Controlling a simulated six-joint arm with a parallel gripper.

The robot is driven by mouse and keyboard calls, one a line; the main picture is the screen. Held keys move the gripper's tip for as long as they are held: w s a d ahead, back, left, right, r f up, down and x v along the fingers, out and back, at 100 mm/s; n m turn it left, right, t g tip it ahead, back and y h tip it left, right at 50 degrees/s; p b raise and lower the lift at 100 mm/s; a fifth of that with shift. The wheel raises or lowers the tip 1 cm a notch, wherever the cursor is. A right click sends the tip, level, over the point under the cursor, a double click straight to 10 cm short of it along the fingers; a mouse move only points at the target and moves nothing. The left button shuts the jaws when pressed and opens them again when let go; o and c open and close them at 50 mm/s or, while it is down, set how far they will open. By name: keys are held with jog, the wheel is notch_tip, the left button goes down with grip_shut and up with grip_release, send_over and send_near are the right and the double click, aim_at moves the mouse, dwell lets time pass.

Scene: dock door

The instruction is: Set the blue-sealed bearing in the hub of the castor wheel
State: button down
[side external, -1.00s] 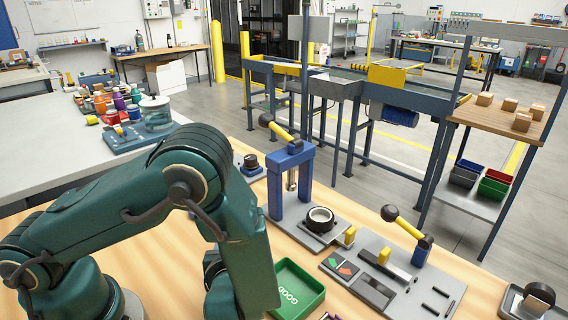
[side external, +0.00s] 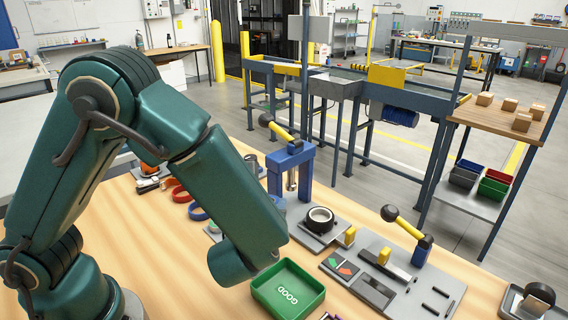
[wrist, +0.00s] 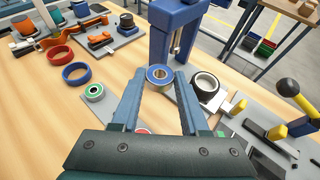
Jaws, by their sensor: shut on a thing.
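The blue-sealed bearing (wrist: 159,76) is a steel ring with a blue face and an open bore. My gripper (wrist: 161,84) is shut on it, one finger on each side, in the wrist view. The castor wheel (wrist: 207,85) has a black tyre and a pale hub with a dark opening. It lies flat on a grey plate, to the right of the held bearing and apart from it. The wheel also shows in the side view (side external: 320,217), beside the blue press. In the side view my arm hides the gripper's fingers and most of the bearing.
The blue press (side external: 290,170) stands beside the wheel. A green-sealed bearing (wrist: 95,92) lies left of my gripper, with a blue ring (wrist: 76,73) and red ring (wrist: 59,54) beyond. The green GOOD bin (side external: 288,290) and a yellow-handled lever (side external: 408,228) stand nearer the camera.

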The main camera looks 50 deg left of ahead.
aim_at(317, 221)
jog(key=w+d+m+h, duration=0.1)
jog(key=w, duration=0.2)
jog(key=w+d+r+m+t+h, duration=0.1)
jog(key=w, duration=0.2)
jog(key=w+d+r+m+t+h, duration=0.1)
jog(key=w+d, duration=0.1)
jog(key=w, duration=0.2)
jog(key=shift+a+f, duration=0.2)
jog(key=shift+f, duration=0.25)
jog(key=shift+s+f, duration=0.1)
jog(key=shift+f, duration=3.1)
jog(key=shift+f, duration=0.1)
jog(key=shift+c, duration=1.7)
grip_release()
